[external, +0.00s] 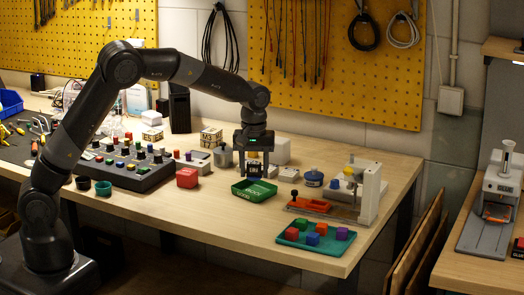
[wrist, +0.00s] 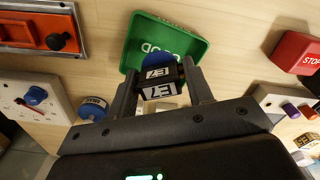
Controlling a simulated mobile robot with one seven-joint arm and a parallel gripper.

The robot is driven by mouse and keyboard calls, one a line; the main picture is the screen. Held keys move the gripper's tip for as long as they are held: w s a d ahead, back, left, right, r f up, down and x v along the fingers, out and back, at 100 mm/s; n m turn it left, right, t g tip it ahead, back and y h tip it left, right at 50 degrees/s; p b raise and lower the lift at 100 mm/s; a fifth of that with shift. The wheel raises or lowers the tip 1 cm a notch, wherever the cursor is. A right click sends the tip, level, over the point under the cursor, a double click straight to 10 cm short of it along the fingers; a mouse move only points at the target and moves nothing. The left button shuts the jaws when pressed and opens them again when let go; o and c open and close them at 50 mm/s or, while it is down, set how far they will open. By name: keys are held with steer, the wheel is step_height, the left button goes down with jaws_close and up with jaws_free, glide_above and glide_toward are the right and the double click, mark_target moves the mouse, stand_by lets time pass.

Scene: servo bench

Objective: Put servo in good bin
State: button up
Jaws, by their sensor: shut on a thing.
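The servo (wrist: 159,82) is a small black block with white labels reading E7. My gripper (wrist: 163,92) is shut on it, with one finger on each side. The good bin is a shallow green tray (wrist: 137,32) with "GOOD" lettering on its floor, lying just beyond the servo in the wrist view. In the external view the green bin (external: 243,192) sits on the bench and my gripper (external: 255,173) is above its back edge with the servo (external: 254,170) held between the fingers. A blue round part shows just behind the servo in the wrist view.
A red STOP block (external: 187,178) stands left of the bin. A red fixture (external: 313,205) with a white stand (external: 371,193) is to the right. A green tray (external: 290,235) of coloured cubes lies in front. A black button panel (external: 127,171) is further left.

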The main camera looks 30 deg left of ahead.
mark_target(254, 192)
steer(key=shift+w+a+f, duration=0.1)
steer(key=shift+w+f, duration=0.1)
steer(key=shift+f, duration=1.95)
steer(key=shift+f, duration=0.1)
steer(key=o, duration=1)
